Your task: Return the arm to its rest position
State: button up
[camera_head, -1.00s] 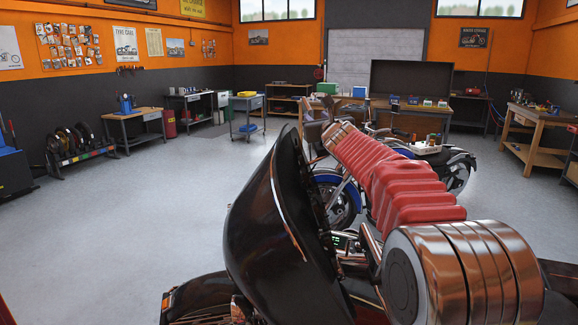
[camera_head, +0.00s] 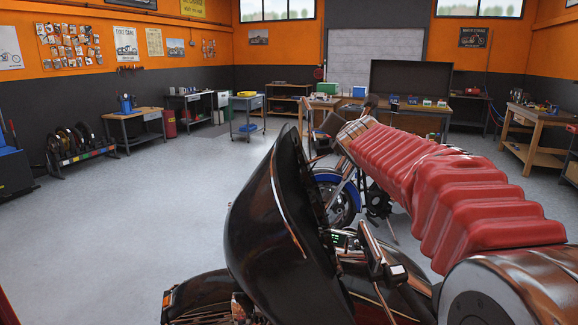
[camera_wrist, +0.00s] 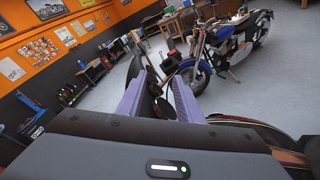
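My arm (camera_head: 440,190), with red ribbed sleeves and metal joints, reaches from the lower right of the head view toward the middle. It passes over the black motorcycle in front. My gripper (camera_wrist: 158,92) shows in the wrist view as two pale purple fingers standing apart. It is open, and I see nothing held between the fingers. Dark shapes show beyond the gap. In the head view the gripper is small and hard to make out beyond the arm's far end.
The black motorcycle's fairing (camera_head: 275,225) stands close, left of my arm. A blue motorcycle (camera_wrist: 192,75) stands beyond. Workbenches (camera_head: 135,125) and a blue cart (camera_head: 247,114) line the back and left. The floor (camera_head: 130,215) at left is clear.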

jog(key=s+d+f+m+g, duration=0.1)
jog(key=s+f+m, duration=0.2)
jog(key=s+m, duration=0.2)
jog(key=s+d+f+m+g+h, duration=0.1)
jog(key=s+d+f+m+g, duration=0.1)
jog(key=s+m, duration=0.3)
jog(key=s+d+f+m+g, duration=0.1)
jog(key=s+f+m, duration=0.4)
jog(key=s, duration=0.6)
jog(key=shift+s+d+f+g+h, duration=0.1)
jog(key=shift+s+d+g+h, duration=0.2)
jog(key=shift+s+g+h, duration=0.15)
jog(key=s+a+f+m+g+y, duration=0.1)
jog(key=s+f+m+g, duration=0.1)
jog(key=s+f+m, duration=0.5)
jog(key=s+a+f+m+g+y, duration=0.1)
jog(key=s+f+m+g, duration=0.2)
jog(key=s, duration=1.6)
notch_tip(320, 180, down, 8)
jog(key=m, duration=0.4)
jog(key=shift+a+r+g, duration=0.2)
jog(key=shift+g, duration=0.15)
